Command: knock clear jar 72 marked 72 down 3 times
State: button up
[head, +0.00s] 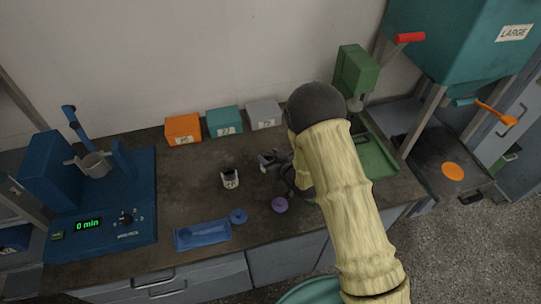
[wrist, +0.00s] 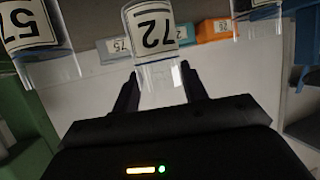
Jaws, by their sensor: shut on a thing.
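Clear jar 72 (wrist: 156,40) has a white label marked 72, which appears upside down in the wrist view. My gripper (wrist: 160,88) is shut on it, with one dark finger on each side. My arm hides part of the bench there. I cannot tell from the wrist view whether jar 72 touches the bench.
A blue shaker (head: 60,180) showing 0 min stands at left. Orange (head: 183,129), teal (head: 224,121) and grey (head: 263,114) boxes line the wall. A blue tray (head: 202,236), blue lid (head: 238,215) and purple lid (head: 279,205) lie in front. A green machine (head: 356,70) stands right.

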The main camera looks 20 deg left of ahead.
jog(key=shift+f, duration=0.1)
notch_tip(320, 180, down, 4)
jog(key=b, duration=0.4)
jog(key=shift+c, duration=0.5)
jog(key=shift+s+d+f, duration=0.15)
jog(key=shift+s, duration=0.05)
jog(key=shift+c, duration=0.5)
jog(key=shift+w+r+p, duration=0.1)
jog(key=shift+r+p, duration=1.15)
jog(key=shift+r, duration=0.85)
jog(key=shift+w+f, duration=0.1)
